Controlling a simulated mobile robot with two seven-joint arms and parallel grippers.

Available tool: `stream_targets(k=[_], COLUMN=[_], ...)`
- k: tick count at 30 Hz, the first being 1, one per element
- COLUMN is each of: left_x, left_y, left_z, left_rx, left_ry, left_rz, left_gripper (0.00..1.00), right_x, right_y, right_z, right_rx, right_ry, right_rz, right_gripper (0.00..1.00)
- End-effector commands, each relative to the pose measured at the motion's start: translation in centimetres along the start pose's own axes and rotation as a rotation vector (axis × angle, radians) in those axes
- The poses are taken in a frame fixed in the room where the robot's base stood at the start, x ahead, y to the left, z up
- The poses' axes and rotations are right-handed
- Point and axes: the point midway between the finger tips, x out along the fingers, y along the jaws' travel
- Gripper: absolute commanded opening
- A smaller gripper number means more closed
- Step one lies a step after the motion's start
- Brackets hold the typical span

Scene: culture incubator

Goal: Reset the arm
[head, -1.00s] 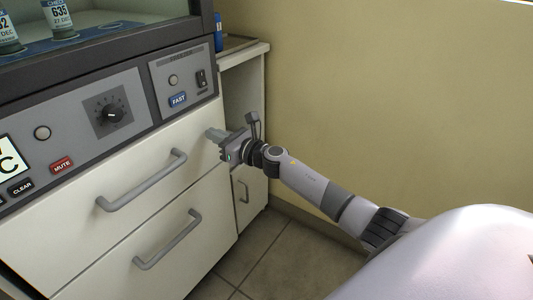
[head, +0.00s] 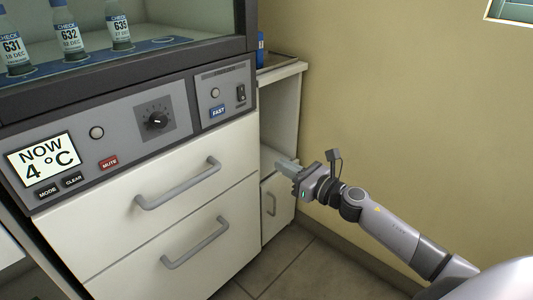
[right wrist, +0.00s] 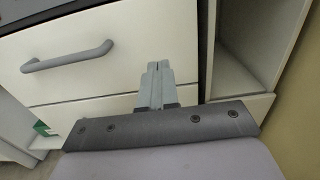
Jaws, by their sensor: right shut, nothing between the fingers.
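My right gripper (head: 286,165) is shut and empty. In the head view it is held out in the air in front of the side cabinet, to the right of the incubator's drawers. In the right wrist view its two fingers (right wrist: 158,80) lie together, with a white drawer front and a grey handle (right wrist: 67,57) beyond them on the left. The incubator's control panel (head: 130,122) shows "NOW 4 °C" on its display (head: 41,160). My left gripper is not in view.
Two closed white drawers with grey handles (head: 178,184) sit below the panel. Bottles (head: 68,35) stand behind the incubator's glass. The side cabinet (head: 282,105) has an open niche and a small door. Bare floor (head: 285,268) and a plain wall (head: 400,110) lie to the right.

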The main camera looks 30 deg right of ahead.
Motion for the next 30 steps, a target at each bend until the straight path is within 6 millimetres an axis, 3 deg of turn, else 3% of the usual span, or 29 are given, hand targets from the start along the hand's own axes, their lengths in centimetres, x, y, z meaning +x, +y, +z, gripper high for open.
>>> stream_targets(k=[7, 11, 21, 30], left_x=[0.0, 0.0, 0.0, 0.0], left_y=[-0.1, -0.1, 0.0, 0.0], left_z=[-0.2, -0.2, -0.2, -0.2], left_rx=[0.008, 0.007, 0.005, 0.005], left_ry=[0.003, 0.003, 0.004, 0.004], left_rz=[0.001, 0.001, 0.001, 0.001], left_gripper=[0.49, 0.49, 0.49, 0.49], right_x=[-0.3, -1.4, -9.4, -17.3], right_y=[0.6, 3.2, 13.8, 22.7], right_z=[-0.4, -2.2, -9.7, -13.1], right_rx=[0.054, 0.352, 1.854, 2.952], right_ry=[-0.001, -0.009, -0.005, -0.064], right_rz=[-0.002, -0.025, -0.311, -0.787], right_gripper=[0.00, 0.00, 0.00, 0.00])
